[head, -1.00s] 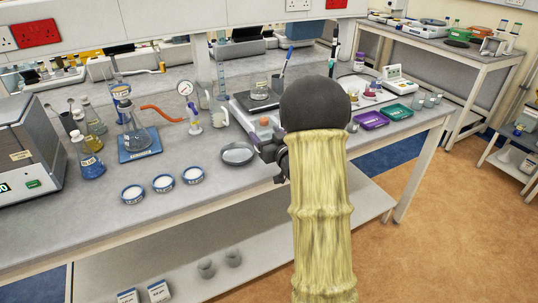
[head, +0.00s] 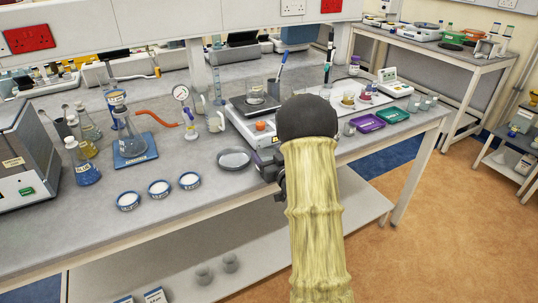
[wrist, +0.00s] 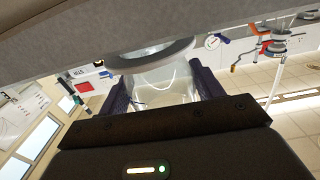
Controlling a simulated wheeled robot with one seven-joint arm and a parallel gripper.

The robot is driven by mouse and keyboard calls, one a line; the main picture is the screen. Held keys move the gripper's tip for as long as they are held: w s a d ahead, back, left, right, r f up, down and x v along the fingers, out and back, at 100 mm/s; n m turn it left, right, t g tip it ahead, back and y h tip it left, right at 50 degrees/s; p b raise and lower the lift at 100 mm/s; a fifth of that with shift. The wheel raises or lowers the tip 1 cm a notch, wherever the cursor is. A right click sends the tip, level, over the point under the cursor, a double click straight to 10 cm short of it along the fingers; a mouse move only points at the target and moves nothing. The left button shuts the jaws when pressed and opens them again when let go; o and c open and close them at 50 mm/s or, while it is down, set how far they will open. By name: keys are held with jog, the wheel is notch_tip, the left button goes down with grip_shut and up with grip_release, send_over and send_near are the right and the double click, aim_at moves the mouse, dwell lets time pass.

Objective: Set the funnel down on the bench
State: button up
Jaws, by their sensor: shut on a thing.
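In the wrist view a pale, see-through funnel (wrist: 165,75) with a grey rim sits between the two dark fingers of my gripper (wrist: 163,88), which is shut on it. Whether the funnel touches the bench cannot be told.
Three small blue-rimmed dishes (head: 159,188) stand left of the metal dish. Purple (head: 366,123) and green (head: 392,115) trays lie to the right. A flask on a blue base (head: 131,145) stands at left. Bare bench lies along the front edge.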

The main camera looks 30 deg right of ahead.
jog(key=shift+w+a+f, duration=0.15)
jog(key=shift+a+f, duration=0.1)
jog(key=shift+a, duration=0.3)
jog(key=o, duration=1.1)
jog(key=shift+a+r, duration=0.1)
jog(key=shift+c, duration=0.2)
jog(key=shift+d, duration=0.2)
jog(key=shift+s, duration=0.3)
jog(key=s+b, duration=0.8)
jog(key=s, duration=0.6)
jog(key=shift+s+d+y, duration=0.2)
jog(key=shift+y, duration=0.1)
jog(key=s+b, duration=0.1)
jog(key=b, duration=0.6)
jog(key=shift+s+d, duration=0.15)
jog(key=shift+s, duration=0.1)
